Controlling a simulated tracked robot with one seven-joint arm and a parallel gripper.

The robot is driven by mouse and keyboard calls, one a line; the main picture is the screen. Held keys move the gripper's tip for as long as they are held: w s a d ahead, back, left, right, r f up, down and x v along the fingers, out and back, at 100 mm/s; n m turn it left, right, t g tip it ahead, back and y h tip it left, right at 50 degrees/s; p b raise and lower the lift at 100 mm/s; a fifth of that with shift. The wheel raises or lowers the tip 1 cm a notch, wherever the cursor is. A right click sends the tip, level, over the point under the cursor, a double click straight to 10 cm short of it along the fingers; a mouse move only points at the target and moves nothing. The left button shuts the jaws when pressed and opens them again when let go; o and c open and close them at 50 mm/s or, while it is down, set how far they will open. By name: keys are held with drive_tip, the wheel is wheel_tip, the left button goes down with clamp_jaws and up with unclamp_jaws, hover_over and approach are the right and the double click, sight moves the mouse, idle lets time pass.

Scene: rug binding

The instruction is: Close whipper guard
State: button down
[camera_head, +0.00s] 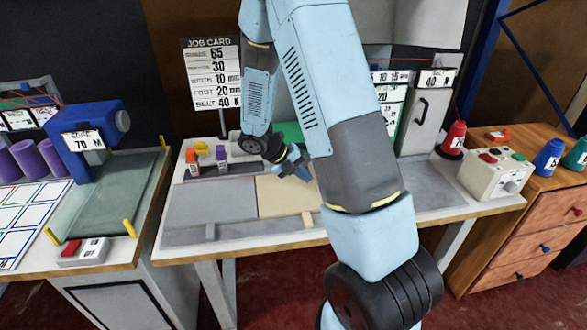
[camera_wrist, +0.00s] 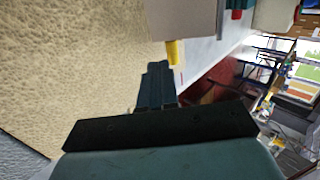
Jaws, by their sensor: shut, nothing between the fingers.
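A tall grey housing (camera_head: 426,112) with a black handle and a label reading 40 stands at the back right of the middle table in the head view. Its front looks upright, but I cannot tell for sure whether it is the whipper guard. My gripper (camera_head: 303,174) is over the beige rug piece (camera_head: 285,200), left of and apart from the housing. In the wrist view my gripper (camera_wrist: 157,70) shows dark fingers together and empty, with the beige rug (camera_wrist: 70,60) filling the left side. My arm hides part of the table's middle.
A white control box (camera_head: 494,174) and a red cone (camera_head: 454,140) stand right of the housing. Orange and purple blocks (camera_head: 208,157) are at the table's back left. A blue machine (camera_head: 92,135) stands on the left table. A wooden drawer cabinet (camera_head: 550,215) is at right.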

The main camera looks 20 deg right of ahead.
drive_tip(key=shift+s+d+f, duration=0.15)
drive_tip(key=shift+d+f, duration=0.15)
drive_tip(key=shift+d, duration=0.3)
drive_tip(key=shift+s+d+f, duration=0.1)
drive_tip(key=shift+d+f, duration=0.15)
drive_tip(key=shift+d, duration=0.3)
drive_tip(key=shift+a+f, duration=0.15)
